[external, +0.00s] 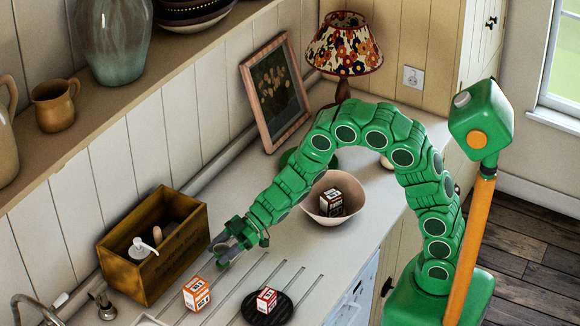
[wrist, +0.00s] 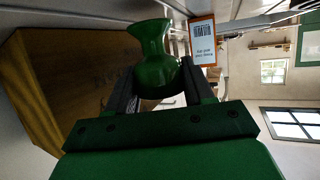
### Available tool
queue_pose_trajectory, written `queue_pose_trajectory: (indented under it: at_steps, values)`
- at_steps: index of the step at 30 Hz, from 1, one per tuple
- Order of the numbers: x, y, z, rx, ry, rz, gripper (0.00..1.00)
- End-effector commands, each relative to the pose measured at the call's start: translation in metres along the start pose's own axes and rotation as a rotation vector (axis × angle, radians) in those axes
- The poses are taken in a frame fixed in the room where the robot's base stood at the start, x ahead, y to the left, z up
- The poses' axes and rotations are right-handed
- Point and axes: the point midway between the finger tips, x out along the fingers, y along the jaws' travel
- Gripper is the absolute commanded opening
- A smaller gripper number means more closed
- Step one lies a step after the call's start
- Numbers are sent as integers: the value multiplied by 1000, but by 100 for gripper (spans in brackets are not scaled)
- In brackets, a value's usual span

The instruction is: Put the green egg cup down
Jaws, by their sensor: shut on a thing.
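The green egg cup (wrist: 155,62) is between the two dark fingers of my gripper (wrist: 160,78) in the wrist view. My gripper is shut on its rounded part, and the narrower waist and flared end stick out beyond the fingertips. In the external view my gripper (external: 224,246) hangs over the counter (external: 232,284), just right of the wooden box. I cannot make out the egg cup clearly there, nor tell whether it touches the counter.
A small orange-and-white box (external: 197,293) is in front, also in the wrist view (wrist: 203,42). Another box (external: 266,299) sits on a black round mat (external: 283,312). A bowl (external: 346,211) is at right.

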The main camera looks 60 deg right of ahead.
Motion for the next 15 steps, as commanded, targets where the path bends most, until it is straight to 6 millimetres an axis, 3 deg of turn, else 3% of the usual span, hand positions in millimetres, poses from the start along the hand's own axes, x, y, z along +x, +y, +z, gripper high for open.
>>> queue_pose_trajectory:
  at_steps: [4,15]
  values:
    - [5,0,13,2,-1,-1,21]
    - [6,0,16,0,-1,0,21]
